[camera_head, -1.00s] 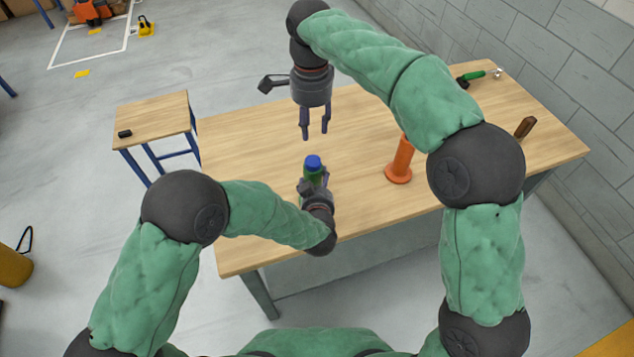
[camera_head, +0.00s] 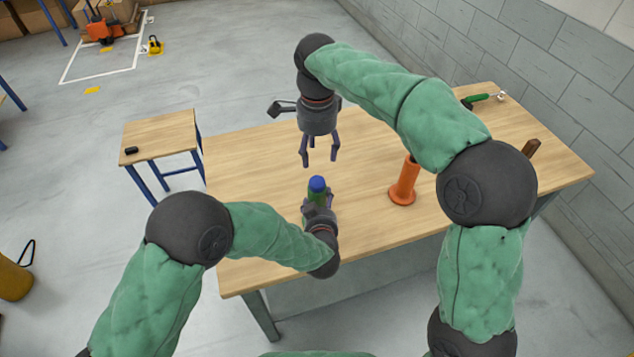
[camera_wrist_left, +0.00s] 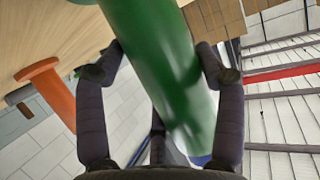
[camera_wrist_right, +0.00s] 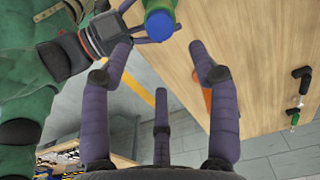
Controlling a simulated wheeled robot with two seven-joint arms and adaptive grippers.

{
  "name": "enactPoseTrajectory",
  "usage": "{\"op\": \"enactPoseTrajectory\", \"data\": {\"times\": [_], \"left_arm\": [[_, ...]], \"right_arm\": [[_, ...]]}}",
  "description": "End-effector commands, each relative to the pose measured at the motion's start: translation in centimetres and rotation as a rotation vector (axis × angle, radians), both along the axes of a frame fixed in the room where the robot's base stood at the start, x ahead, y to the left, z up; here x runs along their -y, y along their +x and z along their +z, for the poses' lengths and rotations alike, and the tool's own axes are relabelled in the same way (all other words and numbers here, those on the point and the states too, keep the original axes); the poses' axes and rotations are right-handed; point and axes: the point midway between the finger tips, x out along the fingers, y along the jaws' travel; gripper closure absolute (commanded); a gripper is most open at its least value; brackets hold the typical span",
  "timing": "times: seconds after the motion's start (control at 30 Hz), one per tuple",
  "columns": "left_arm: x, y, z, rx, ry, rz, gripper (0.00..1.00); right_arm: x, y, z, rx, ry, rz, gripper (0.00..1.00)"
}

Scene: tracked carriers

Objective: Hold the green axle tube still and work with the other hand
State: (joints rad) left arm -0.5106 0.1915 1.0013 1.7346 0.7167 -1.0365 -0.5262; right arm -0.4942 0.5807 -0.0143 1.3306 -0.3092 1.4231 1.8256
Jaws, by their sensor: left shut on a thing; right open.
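The green axle tube (camera_head: 319,194) stands about upright over the near part of the table, with a blue cap (camera_head: 317,183) on top. My left gripper (camera_head: 318,207) is shut around it. In the left wrist view the green tube (camera_wrist_left: 160,70) runs between the fingers, with a bit of blue at its lower end. My right gripper (camera_head: 320,160) is open and empty, pointing down above the blue cap and apart from it. In the right wrist view the blue cap (camera_wrist_right: 159,25) is near the fingertips. The tube's lower end is hidden in the head view.
An orange flanged post (camera_head: 405,184) stands on the wooden table (camera_head: 255,165) right of the tube. A green-handled tool (camera_head: 480,98) and a brown block (camera_head: 531,148) lie toward the right. A small side table (camera_head: 160,132) stands left. The tabletop left of the tube is clear.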

Motion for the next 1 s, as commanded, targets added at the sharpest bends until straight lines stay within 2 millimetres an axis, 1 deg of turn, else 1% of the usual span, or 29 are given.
{"op": "enactPoseTrajectory", "data": {"times": [0.17,0.63,0.8,1.0], "left_arm": [[0.0,0.0,0.0,-0.001,0.002,-0.001,0.90],[0.0,0.0,0.0,-0.001,0.002,-0.001,0.90],[0.0,0.0,-0.1,-0.001,0.002,-0.001,0.90],[0.0,0.0,-0.1,-0.001,0.002,-0.001,0.90]], "right_arm": [[0.0,-0.1,-1.8,-0.003,-0.002,0.001,0.39],[0.0,-0.1,-7.6,-0.003,-0.001,0.001,0.39],[0.0,0.0,-8.9,-0.002,-0.001,0.001,0.39],[0.0,0.0,-9.6,0.000,0.000,0.001,0.39]]}}
